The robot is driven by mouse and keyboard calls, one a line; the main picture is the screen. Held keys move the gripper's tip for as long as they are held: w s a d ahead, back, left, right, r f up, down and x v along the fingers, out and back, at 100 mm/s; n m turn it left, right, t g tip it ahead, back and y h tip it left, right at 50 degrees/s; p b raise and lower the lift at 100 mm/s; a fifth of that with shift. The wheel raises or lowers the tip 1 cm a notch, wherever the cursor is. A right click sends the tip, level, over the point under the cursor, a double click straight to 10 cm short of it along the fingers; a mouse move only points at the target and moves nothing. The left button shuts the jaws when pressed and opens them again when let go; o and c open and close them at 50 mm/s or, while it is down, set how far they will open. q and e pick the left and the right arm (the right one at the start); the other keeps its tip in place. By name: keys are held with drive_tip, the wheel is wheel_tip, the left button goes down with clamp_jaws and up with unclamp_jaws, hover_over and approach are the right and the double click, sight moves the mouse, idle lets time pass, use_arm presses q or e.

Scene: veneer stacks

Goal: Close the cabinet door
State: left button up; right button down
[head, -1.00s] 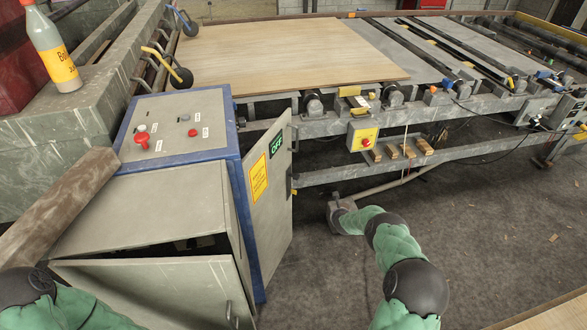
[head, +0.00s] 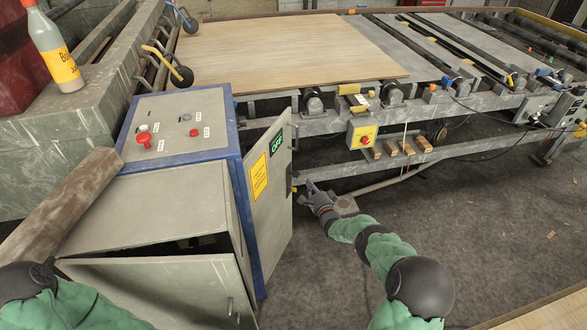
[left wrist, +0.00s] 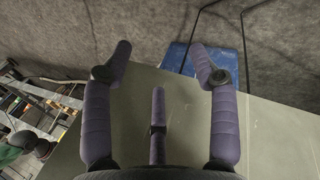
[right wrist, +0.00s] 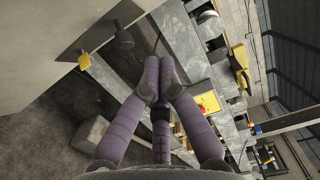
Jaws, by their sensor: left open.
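The grey and blue control cabinet (head: 150,200) stands at the left in the head view. Its front door (head: 165,285) is ajar, with a dark gap along its top edge. A side door (head: 270,185) with a green OFF sign and yellow label stands out at an angle. My right gripper (head: 309,185) is just right of this door's free edge, apart from it. In the right wrist view its purple fingers (right wrist: 161,78) are drawn together, with nothing seen between them. My left gripper (left wrist: 161,60) is open and empty over a grey panel; the head view hides it.
A roller frame (head: 340,125) carrying a wood veneer sheet (head: 285,52) runs behind the cabinet. A brown beam (head: 70,205) leans at the cabinet's left. A bottle (head: 53,50) stands at upper left. The floor (head: 490,220) at right is mostly clear.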

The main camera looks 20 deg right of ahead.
drive_tip(key=b, duration=0.4)
approach(288, 163)
drive_tip(key=w+d, duration=0.4)
drive_tip(key=shift+w+a+b, duration=0.9)
drive_tip(key=shift+w+a, duration=0.25)
drive_tip(key=shift+w, duration=0.05)
drive_tip(key=shift+r, duration=0.1)
drive_tip(key=shift+w+a, duration=0.1)
drive_tip(key=shift+w, duration=0.05)
drive_tip(key=shift+w+a+n+y, duration=0.4)
drive_tip(key=shift+w+a+y, duration=0.1)
drive_tip(key=shift+w+y, duration=0.1)
drive_tip(key=w+a+n+g+y, duration=0.1)
drive_tip(key=w+a+n+y, duration=0.3)
drive_tip(key=a, duration=0.7)
drive_tip(key=shift+w+y, duration=1.1)
drive_tip(key=shift+w, duration=1.1)
drive_tip(key=shift+a, duration=0.1)
